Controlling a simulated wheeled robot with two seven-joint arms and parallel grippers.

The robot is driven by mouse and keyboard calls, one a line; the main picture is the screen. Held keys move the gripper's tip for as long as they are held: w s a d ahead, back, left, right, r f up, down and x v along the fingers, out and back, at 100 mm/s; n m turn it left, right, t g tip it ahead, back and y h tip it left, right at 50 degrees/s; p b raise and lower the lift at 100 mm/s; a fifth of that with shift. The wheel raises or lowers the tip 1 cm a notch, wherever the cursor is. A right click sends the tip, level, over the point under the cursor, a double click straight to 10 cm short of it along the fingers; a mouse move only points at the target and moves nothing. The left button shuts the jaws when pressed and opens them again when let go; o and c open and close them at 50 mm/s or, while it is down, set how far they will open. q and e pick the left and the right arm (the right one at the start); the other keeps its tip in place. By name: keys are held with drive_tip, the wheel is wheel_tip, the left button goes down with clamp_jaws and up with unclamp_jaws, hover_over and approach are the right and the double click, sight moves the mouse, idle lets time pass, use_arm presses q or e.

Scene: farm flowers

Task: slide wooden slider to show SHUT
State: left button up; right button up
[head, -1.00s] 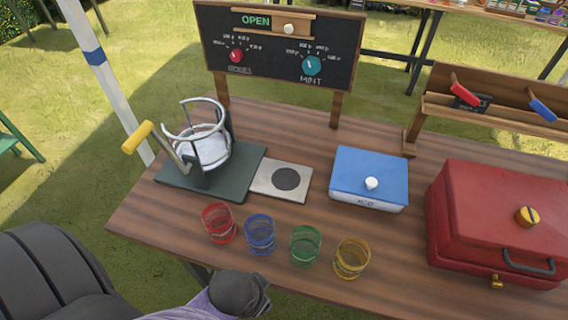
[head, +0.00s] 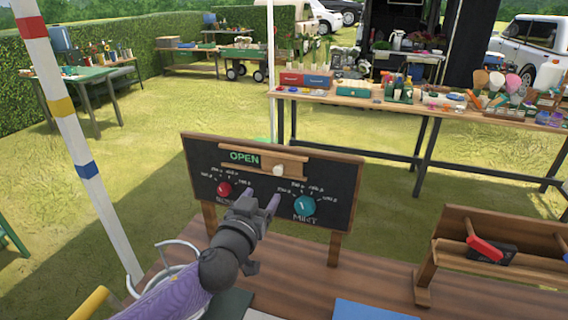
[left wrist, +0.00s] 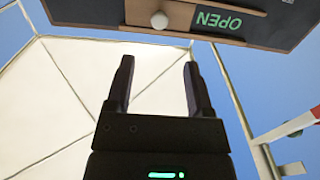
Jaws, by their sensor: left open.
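The wooden slider (head: 290,162) sits in its rails at the top of the blackboard (head: 262,217), over the right part of the slot. Its round pale knob (head: 278,170) sticks out towards me. The green word OPEN (head: 244,157) shows to the left of it. My left gripper (head: 262,200) is in front of the board, below the knob, open and empty. In the left wrist view its two fingers (left wrist: 158,88) point towards the board's edge, apart from the knob (left wrist: 159,20). The word OPEN (left wrist: 218,21) appears upside down there. My right gripper is not in view.
A red dial (head: 224,189) and a teal dial (head: 304,206) sit on the board near my gripper. A wire ring holder (head: 178,252) stands at lower left. A wooden rack (head: 452,246) with a red handle stands to the right. A striped pole (head: 62,110) rises at left.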

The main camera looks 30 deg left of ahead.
sight(277, 172)
use_arm(q)
drive_tip(key=x, duration=0.8)
drive_tip(key=shift+b, duration=0.4)
drive_tip(key=shift+w+a, duration=0.15)
drive_tip(key=shift+w, duration=0.3)
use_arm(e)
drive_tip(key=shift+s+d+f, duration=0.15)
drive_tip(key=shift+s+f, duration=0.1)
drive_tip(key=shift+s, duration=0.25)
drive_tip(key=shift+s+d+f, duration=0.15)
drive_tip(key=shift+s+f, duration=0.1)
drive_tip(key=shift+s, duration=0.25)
use_arm(q)
clamp_jaws()
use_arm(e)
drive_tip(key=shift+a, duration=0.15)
